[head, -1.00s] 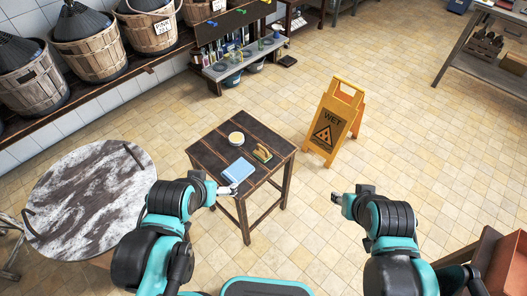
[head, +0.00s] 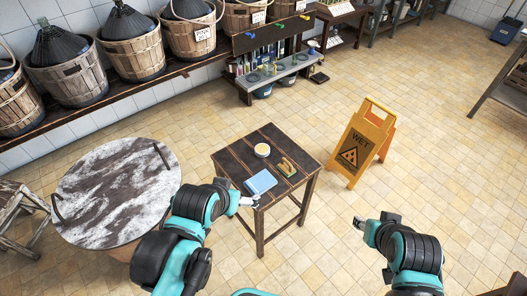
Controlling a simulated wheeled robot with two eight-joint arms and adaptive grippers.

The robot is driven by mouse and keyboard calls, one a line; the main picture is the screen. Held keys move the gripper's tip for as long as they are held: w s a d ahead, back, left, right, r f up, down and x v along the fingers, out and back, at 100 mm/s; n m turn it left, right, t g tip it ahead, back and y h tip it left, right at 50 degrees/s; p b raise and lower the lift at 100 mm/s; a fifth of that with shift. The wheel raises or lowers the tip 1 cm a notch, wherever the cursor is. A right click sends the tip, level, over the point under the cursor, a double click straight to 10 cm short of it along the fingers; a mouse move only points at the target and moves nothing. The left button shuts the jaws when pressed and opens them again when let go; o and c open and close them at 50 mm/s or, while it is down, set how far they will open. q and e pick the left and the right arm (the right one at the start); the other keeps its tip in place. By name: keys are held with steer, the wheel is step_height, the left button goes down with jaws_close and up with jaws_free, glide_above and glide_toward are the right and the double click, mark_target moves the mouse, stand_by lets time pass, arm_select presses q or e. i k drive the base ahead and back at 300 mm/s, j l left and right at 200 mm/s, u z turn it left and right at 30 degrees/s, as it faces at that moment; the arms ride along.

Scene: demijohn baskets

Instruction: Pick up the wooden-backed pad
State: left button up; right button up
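The wooden-backed pad (head: 287,167) lies on the small dark wooden table (head: 231,160), toward its right side. It has a brown back and a greenish-yellow edge. A light blue block or folded cloth (head: 260,182) lies to its left and nearer me, and a round pale-topped tin (head: 262,150) stands behind it. My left gripper (head: 249,201) is by the table's near edge, just in front of the blue item and apart from the pad. My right gripper (head: 361,223) is over the floor, right of the table. Neither visibly holds anything; their finger gaps are too small to read.
A yellow wet-floor sign (head: 361,145) stands right of the table. A round marbled table (head: 117,190) is at the left, beside a wooden stool (head: 15,215). Basketed demijohns (head: 131,45) line the back shelf.

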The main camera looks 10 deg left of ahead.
mark_target(285, 167)
steer(key=u, duration=0.4)
steer(key=i+l+u, duration=0.25)
steer(key=l, duration=0.2)
steer(key=l+u, duration=0.25)
steer(key=l, duration=0.2)
steer(key=i+l+u, duration=0.25)
steer(key=l, duration=1.25)
steer(key=i+u, duration=0.05)
